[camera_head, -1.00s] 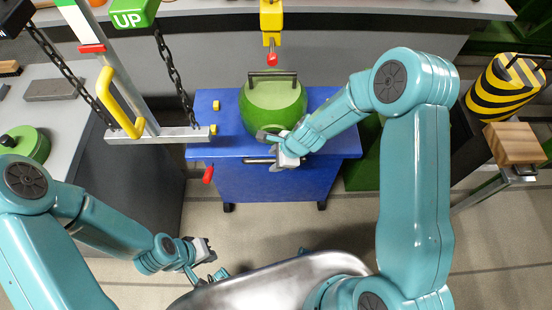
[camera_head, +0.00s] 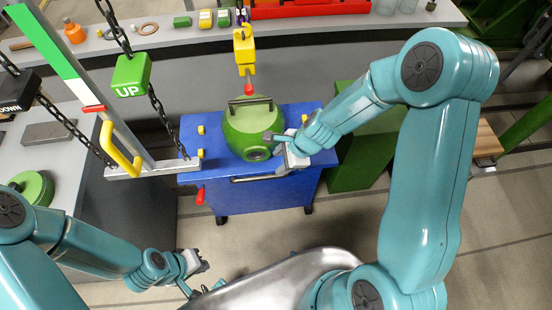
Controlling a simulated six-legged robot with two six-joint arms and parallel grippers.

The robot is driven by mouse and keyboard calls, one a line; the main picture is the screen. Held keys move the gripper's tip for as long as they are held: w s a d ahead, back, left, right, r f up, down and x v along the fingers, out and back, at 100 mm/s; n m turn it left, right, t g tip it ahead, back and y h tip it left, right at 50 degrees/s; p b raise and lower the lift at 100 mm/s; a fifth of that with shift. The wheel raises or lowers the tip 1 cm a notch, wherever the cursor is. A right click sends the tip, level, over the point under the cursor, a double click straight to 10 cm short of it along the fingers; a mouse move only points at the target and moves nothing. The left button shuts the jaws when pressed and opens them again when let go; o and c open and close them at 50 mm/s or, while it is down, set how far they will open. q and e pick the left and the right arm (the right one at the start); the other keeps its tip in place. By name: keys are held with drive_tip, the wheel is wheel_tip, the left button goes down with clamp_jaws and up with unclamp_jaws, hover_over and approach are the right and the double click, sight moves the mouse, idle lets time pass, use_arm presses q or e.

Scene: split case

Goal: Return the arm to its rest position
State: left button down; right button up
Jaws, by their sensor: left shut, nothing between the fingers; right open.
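A green rounded case (camera_head: 240,128) with a dark handle on top and a dark round port low on its front stands on a blue cart (camera_head: 190,128). My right gripper (camera_head: 277,152) is open at the right front side of the case, with one finger close to its surface. I cannot tell if they touch. Nothing shows between its fingers. My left gripper (camera_head: 196,284) is low in the picture, in front of the cart and well apart from it. It is shut and empty. My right arm's upper links rise on the right side of the view.
Chains with a green UP box (camera_head: 130,75) hang at the left, near an upright frame with a yellow handle (camera_head: 118,150). Grey benches stand left and behind. The floor right of the cart is partly clear.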

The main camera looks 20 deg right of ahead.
idle(0.5)
drive_tip(key=s+a+f+n+g, duration=0.1)
drive_tip(key=s+a+f+n, duration=0.2)
drive_tip(key=s+f+n, duration=0.2)
drive_tip(key=s+a+f+n+g, duration=0.2)
drive_tip(key=s+f+n, duration=0.3)
drive_tip(key=s+n, duration=0.5)
drive_tip(key=a+n, duration=0.1)
drive_tip(key=n, duration=0.2)
drive_tip(key=shift+s+a+f+n, duration=0.25)
drive_tip(key=shift+a+f+n, duration=0.1)
drive_tip(key=shift+n, duration=0.05)
